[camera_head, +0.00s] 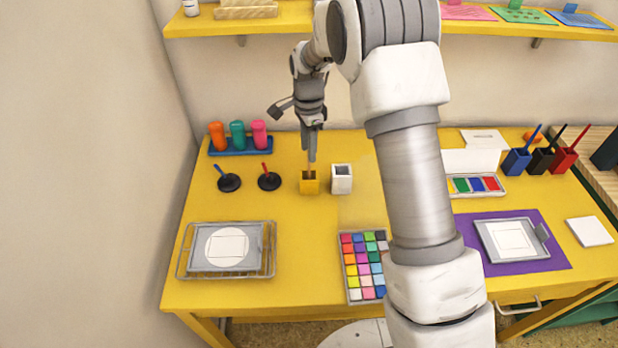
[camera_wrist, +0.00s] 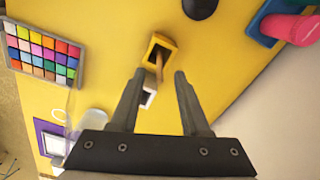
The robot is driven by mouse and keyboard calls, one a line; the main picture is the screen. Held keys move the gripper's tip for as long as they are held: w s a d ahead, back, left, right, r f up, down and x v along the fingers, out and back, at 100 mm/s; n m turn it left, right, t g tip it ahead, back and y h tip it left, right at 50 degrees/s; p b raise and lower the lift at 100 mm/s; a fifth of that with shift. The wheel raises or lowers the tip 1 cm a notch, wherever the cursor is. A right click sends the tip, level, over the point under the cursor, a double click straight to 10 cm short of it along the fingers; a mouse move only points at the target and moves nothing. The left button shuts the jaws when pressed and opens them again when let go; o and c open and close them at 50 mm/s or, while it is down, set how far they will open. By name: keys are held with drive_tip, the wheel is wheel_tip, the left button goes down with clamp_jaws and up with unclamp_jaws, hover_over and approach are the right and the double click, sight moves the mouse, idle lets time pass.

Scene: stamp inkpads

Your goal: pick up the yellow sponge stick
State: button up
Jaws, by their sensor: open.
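A yellow square holder (camera_head: 309,187) stands on the yellow table, with a thin wooden-coloured stick (camera_head: 310,170) upright in it, which I take as the yellow sponge stick. Its lower end is hidden inside the holder. In the wrist view, the holder (camera_wrist: 155,43) and stick (camera_wrist: 159,66) show just beyond my fingertips. My gripper (camera_head: 312,156) points down above the holder, open and empty. In the wrist view, the stick lines up with the gap between the fingers (camera_wrist: 160,76); I cannot tell whether its top is between them.
A white holder (camera_head: 341,180) stands close on the right. Two round black stamps (camera_head: 269,181) with handles lie to the left. Behind is a blue rack (camera_head: 240,148) with coloured bottles. A colour palette (camera_head: 364,266) lies in front. The table between holder and wire tray (camera_head: 228,272) is clear.

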sight(309, 170)
wheel_tip(309, 170, down, 4)
drive_tip(key=shift+r, duration=0.15)
clamp_jaws()
